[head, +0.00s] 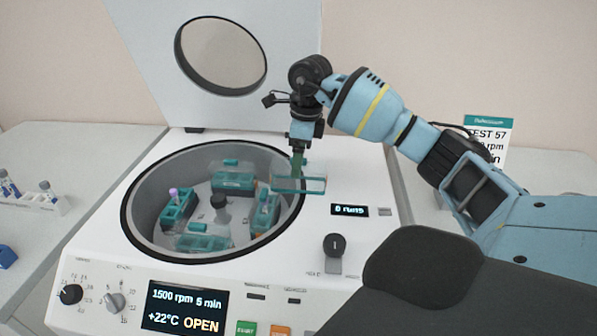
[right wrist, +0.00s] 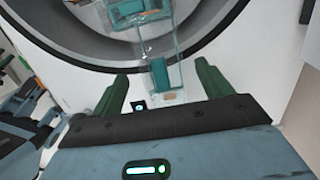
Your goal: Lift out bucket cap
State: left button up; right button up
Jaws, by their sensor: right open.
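A clear bucket cap (head: 312,184) with teal edges is at the right rim of the centrifuge bowl (head: 133,235). I cannot tell whether it rests on the deck or hangs just above it. My right gripper (head: 298,158) is directly over it, pointing down. In the right wrist view, the green fingers of my right gripper (right wrist: 162,75) stand apart, one on each side of the cap's teal handle (right wrist: 160,76). Several teal buckets sit in the bowl, among them a rear bucket (head: 234,181), a left bucket (head: 177,212) and a front bucket (head: 203,243). My left gripper is out of view.
The centrifuge lid (head: 220,55) stands open at the back. A black knob (head: 335,245) rises from the deck right of the bowl. A tube rack (head: 35,203) is on the left bench, and a sign (head: 490,135) stands behind my right arm.

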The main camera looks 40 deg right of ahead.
notch_tip(320, 180, down, 4)
jog(key=shift+w+f, duration=0.15)
jog(key=shift+f, duration=0.4)
jog(key=c, duration=1)
jog(key=shift+c, duration=0.3)
jog(key=shift+r, duration=0.1)
